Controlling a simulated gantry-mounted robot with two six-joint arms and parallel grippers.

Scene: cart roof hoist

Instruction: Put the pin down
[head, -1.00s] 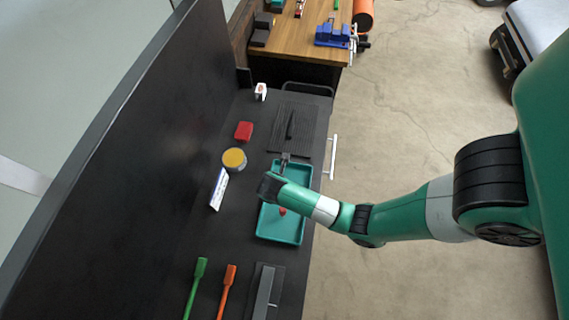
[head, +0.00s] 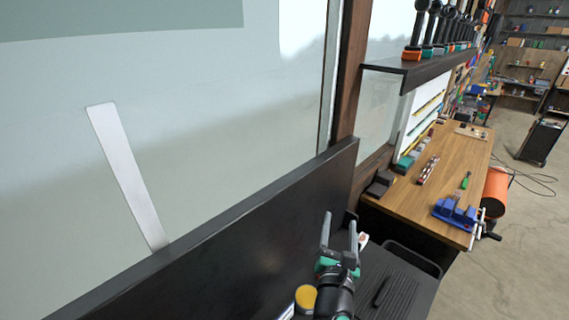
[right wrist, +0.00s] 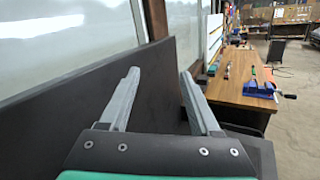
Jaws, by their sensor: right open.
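My right gripper (head: 339,226) is open in the head view, its two grey fingers pointing up above the black cart top. In the right wrist view my right gripper (right wrist: 159,73) shows nothing between its fingers. A slim dark piece (head: 381,291) lies on the ribbed mat (head: 401,298) to the right of the gripper, apart from it. I cannot tell whether this piece is the pin. No other pin is clear in these views. My left gripper is not in view.
The cart's tall black back panel (head: 240,245) stands close to the left of my right gripper. A yellow-topped tin (head: 305,298) sits beside my right arm. Beyond the cart is a wooden workbench (head: 425,190) with a blue vise (head: 455,213). Open floor lies to the right.

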